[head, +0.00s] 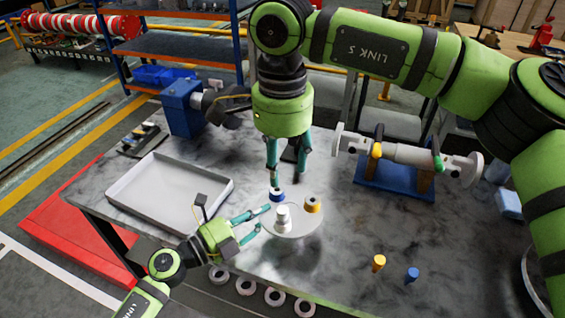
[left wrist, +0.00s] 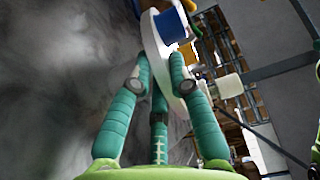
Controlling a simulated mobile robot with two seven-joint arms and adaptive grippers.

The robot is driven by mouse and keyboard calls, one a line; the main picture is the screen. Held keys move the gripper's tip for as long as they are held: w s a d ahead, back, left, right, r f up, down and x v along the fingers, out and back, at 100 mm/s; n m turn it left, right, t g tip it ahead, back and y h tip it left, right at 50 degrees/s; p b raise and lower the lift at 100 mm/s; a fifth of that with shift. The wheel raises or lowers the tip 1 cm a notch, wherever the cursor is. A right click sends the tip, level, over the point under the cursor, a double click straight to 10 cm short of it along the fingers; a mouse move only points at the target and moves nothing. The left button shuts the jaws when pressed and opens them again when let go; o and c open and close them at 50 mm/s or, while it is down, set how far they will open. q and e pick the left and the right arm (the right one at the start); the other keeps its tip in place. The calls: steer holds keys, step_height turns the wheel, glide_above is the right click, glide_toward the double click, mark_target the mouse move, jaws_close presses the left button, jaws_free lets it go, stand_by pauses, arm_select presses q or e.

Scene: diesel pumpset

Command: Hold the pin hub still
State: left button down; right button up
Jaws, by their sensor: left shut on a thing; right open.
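The pin hub (head: 300,229) is a pale round disc lying on the bench, with a white boss (head: 283,218) standing on it. A blue piece (head: 277,195) stands at its far side and an orange one (head: 313,205) at its right. My left gripper (head: 257,222) is shut on the hub's left rim. In the left wrist view the disc (left wrist: 158,55) shows between the teal fingers, with the blue piece (left wrist: 171,26) beyond. My right gripper (head: 287,172) is open, pointing down just above the blue piece. Whether its fingers touch that piece is unclear.
A loose orange pin (head: 378,263) and blue pin (head: 412,274) stand at the front right. A grey tray (head: 150,205) lies left. A shaft assembly on a blue stand (head: 395,182) is at the back right.

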arm_select(q)
steer(key=c, duration=1.1)
jaws_free()
